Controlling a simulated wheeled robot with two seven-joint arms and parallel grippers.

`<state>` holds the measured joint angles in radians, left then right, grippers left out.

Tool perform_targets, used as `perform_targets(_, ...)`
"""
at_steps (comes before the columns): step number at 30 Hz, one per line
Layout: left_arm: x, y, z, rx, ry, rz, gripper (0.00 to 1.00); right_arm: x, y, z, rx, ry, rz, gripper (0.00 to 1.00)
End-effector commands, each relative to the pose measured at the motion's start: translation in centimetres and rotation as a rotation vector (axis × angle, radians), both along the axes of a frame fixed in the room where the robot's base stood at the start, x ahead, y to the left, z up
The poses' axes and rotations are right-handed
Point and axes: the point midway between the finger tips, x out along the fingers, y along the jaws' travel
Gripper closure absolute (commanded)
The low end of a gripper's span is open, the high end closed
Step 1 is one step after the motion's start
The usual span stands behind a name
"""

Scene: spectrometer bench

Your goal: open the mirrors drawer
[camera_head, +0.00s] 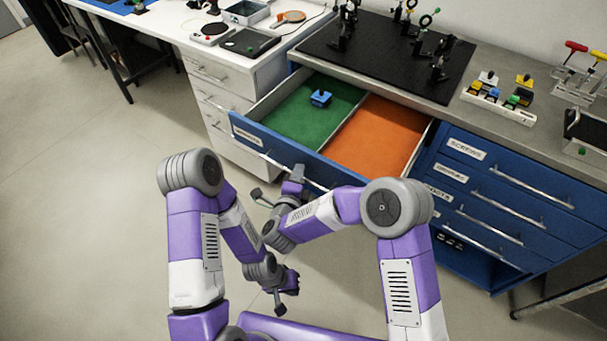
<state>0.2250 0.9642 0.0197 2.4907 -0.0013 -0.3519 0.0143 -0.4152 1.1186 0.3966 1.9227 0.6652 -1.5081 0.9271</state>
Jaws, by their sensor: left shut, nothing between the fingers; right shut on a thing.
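A wide blue drawer (277,143) under the bench top stands pulled well out. Its white front label is too small to read with certainty. Inside are a green-floored compartment (292,123) and an orange-floored one (376,135). A small blue object (320,98) lies on the green floor. My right gripper (298,172) is at the drawer's long bar handle (258,154), shut on it; the arm hides part of the front. My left gripper (280,302) is shut and empty, low in front of the drawer and apart from it.
Several shut blue drawers (518,197) are stacked at the right. A white drawer unit (214,98) stands left of the open drawer. A black board (390,55) with optics mounts and a parts rack (498,103) are on the bench. Open floor (90,190) lies at the left.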

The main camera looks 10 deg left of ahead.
Motion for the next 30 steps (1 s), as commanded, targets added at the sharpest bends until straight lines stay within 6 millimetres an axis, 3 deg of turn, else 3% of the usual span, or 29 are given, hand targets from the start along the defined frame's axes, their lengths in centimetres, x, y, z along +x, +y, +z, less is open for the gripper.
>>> perform_targets(12,0.0,0.0,0.0,0.0,0.0,0.0,1.0,-0.1,0.1,0.1,0.001,-0.001,0.002,1.0)
perform_targets(13,0.0,0.0,0.0,0.0,0.0,0.0,1.0,-0.1,0.1,0.1,0.001,-0.001,0.002,0.8)
perform_targets(14,0.0,0.0,0.0,0.0,0.0,0.0,1.0,-0.1,0.1,0.1,0.001,-0.001,0.002,0.77)
perform_targets(30,0.0,0.0,-0.3,0.0,0.0,0.0,1.0,-1.1,0.6,0.4,0.001,-0.001,0.012,0.77)
